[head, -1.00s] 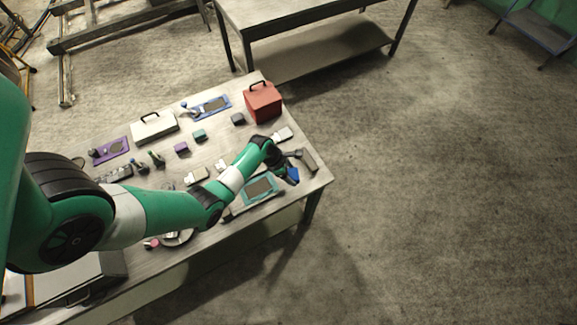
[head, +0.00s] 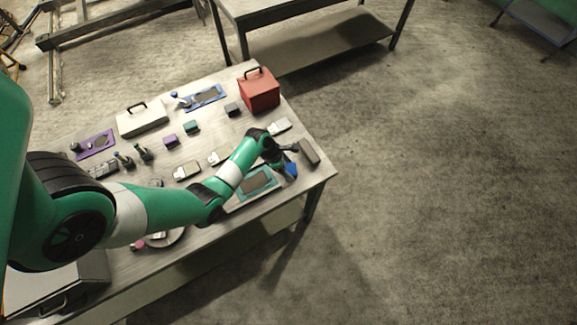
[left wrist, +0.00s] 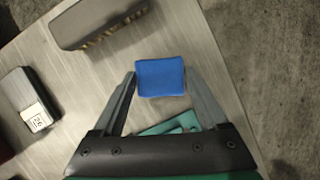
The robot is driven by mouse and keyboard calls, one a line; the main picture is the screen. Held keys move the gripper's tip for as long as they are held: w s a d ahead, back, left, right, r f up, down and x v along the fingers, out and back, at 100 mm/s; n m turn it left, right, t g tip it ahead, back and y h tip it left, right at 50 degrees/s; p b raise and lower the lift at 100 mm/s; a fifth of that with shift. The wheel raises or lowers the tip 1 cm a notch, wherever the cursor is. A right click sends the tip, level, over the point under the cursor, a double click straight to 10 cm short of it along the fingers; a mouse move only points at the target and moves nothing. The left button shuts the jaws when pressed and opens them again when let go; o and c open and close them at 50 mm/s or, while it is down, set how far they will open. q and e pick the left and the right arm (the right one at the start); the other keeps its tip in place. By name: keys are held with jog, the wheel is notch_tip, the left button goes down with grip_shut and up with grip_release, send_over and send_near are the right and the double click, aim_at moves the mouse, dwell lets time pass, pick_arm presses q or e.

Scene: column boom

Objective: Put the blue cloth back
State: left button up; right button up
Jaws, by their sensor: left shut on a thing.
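The blue cloth (head: 291,169) is a small folded pad near the right end of the table. It shows in the left wrist view (left wrist: 161,77) between the two fingers. My left gripper (head: 286,159) is shut on it. A teal-framed tray (head: 240,201) with a grey panel lies just left of the cloth in the head view. In the left wrist view, only a teal edge (left wrist: 184,121) shows between the fingers, behind the cloth. I cannot tell whether the cloth touches the table. My right gripper is not in view.
A dark brush (head: 309,153) lies close to the cloth, near the table's right edge. A light-and-grey box (head: 280,126) and a red case (head: 259,91) lie farther back. Several small items and a white case (head: 142,118) fill the left part of the table.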

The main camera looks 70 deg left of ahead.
pick_arm(q)
jog(key=o, duration=1.3)
jog(key=shift+f, duration=0.1)
jog(key=shift+o, duration=0.2)
jog(key=shift+r, duration=0.35)
jog(key=p+v, duration=0.4)
jog(key=v, duration=0.7)
jog(key=shift+s+r+p, duration=0.2)
jog(key=shift+r+p, duration=0.05)
jog(key=shift+p, duration=0.05)
